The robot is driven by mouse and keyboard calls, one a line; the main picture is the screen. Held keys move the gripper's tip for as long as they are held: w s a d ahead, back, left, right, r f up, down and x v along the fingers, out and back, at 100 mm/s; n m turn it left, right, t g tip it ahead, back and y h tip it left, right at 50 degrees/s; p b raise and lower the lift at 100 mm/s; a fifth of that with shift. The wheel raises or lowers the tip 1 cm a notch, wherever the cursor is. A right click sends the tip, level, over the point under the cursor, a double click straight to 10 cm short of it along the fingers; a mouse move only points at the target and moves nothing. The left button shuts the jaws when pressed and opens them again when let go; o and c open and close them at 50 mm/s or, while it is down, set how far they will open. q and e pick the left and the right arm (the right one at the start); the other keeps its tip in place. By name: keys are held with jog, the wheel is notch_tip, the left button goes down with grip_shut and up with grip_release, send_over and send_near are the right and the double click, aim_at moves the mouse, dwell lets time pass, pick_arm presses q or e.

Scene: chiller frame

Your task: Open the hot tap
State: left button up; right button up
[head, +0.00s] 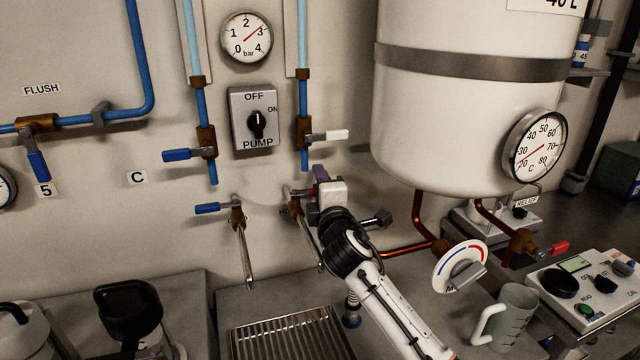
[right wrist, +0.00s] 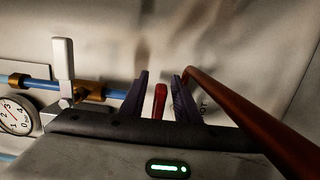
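The hot tap's body and spout (head: 293,204) show on the wall in the head view, to the right of a matching tap with a blue lever (head: 208,208). My right gripper (head: 318,180) is at the hot tap and hides most of its lever. In the right wrist view, a red lever (right wrist: 160,99) stands between the two dark fingers of my right gripper (right wrist: 161,92). The fingers are apart, with gaps visible on both sides of the lever. My left gripper is not in view.
A white tank (head: 450,120) hangs at the right, with copper pipes (head: 418,222) below it, close to my right arm. A white-levered valve (head: 328,135) sits above the gripper. A slatted drip tray (head: 290,340) and a grey jug (head: 513,312) are below.

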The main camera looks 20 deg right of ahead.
jog(key=shift+s, duration=0.1)
jog(key=s+a, duration=0.1)
jog(key=s, duration=0.9)
